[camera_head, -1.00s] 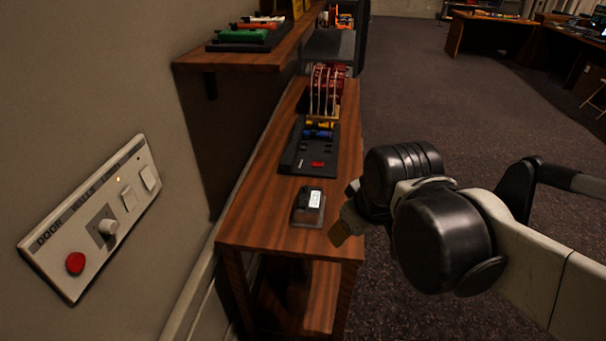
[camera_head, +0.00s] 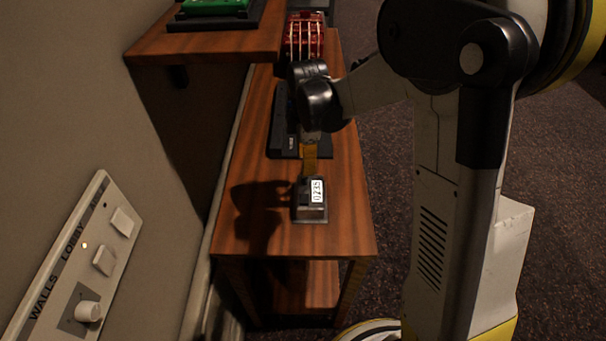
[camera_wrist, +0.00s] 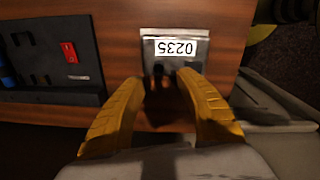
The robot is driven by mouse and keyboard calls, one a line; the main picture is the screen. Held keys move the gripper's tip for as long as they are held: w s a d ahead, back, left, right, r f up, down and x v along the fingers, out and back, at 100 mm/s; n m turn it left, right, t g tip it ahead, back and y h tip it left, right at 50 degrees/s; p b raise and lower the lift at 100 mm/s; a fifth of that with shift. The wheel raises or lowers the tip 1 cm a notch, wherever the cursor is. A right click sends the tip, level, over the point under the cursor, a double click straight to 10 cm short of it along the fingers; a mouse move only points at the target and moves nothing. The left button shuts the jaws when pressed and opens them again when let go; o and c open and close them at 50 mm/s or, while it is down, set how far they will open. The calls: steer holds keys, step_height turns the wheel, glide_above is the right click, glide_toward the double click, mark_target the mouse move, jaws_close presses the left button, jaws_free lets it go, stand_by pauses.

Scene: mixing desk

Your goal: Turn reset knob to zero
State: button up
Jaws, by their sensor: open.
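A small metal counter box (camera_head: 312,205) with a white display reading 0235 sits near the front end of the wooden shelf. The box also shows in the wrist view (camera_wrist: 148,58), its display upside down. My gripper (camera_head: 310,165) has yellow fingers and hangs just behind the box in the head view. In the wrist view, my gripper (camera_wrist: 165,90) is open, its fingertips spread near the box's lower edge with nothing between them. Dark shapes show on the box's lower part there; I cannot tell whether one is the reset knob.
A black tray (camera_head: 284,140) lies farther back on the wooden shelf (camera_head: 335,235); its red switch (camera_wrist: 69,52) shows in the wrist view. A wall panel (camera_head: 62,280) with a round knob (camera_head: 88,311) is at left. An upper shelf (camera_head: 205,45) overhangs behind.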

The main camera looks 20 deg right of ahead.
mark_target(305, 178)
steer(key=f, duration=0.2)
steer(key=f+b, duration=0.1)
steer(key=f, duration=0.2)
steer(key=f+b, duration=0.1)
steer(key=f, duration=0.1)
steer(key=shift+w+f, duration=0.25)
jaws_close()
